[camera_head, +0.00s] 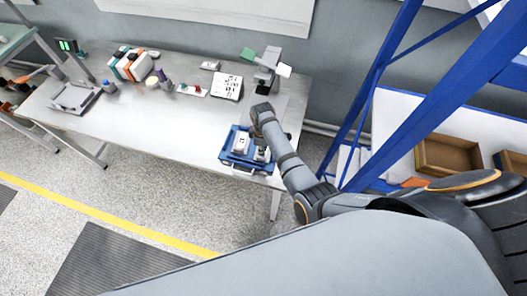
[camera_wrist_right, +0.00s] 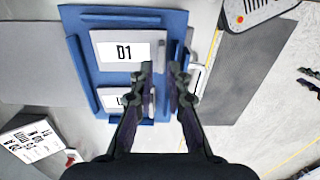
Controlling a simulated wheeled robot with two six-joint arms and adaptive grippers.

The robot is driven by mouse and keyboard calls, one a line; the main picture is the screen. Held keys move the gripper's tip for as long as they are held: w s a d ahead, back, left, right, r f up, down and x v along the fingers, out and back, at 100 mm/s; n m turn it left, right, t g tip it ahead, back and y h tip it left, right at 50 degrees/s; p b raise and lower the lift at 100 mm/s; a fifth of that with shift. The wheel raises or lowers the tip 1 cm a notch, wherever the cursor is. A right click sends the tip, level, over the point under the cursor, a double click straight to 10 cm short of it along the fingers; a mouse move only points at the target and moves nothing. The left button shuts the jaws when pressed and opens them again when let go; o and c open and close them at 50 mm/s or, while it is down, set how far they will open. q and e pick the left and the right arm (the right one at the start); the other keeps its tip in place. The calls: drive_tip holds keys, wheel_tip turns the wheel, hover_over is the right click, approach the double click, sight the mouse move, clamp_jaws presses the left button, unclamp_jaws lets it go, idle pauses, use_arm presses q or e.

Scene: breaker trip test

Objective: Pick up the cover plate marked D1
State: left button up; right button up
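The cover plate marked D1 (camera_wrist_right: 103,40) lies in a blue tray (camera_wrist_right: 70,18) in the right wrist view, its black lettering on a white label. A second light plate (camera_wrist_right: 111,92) with a partly hidden label lies in the same tray. My right gripper (camera_wrist_right: 162,74) is over the right side of the tray, its two fingers apart near the right end of the D1 plate. I cannot tell whether they touch it. In the head view my right gripper (camera_head: 262,153) is low at the right side of the blue tray (camera_head: 227,158). My left gripper is not in view.
The tray sits at the front right of the metal table (camera_head: 150,115). A grey stand (camera_head: 268,68) and a white printed sheet (camera_head: 228,87) are behind it. Binders (camera_head: 130,65) and a grey tray (camera_head: 75,97) stand farther left. The table's front middle is clear. Blue rack posts (camera_head: 375,85) rise at right.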

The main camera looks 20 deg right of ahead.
wheel_tip(320, 180, down, 3)
drive_tip(key=shift+s+a+f, duration=0.1)
drive_tip(key=shift+a, duration=0.05)
drive_tip(key=shift+f+b, duration=0.85)
drive_tip(key=shift+f, duration=0.4)
drive_tip(key=shift+r, duration=0.1)
clamp_jaws()
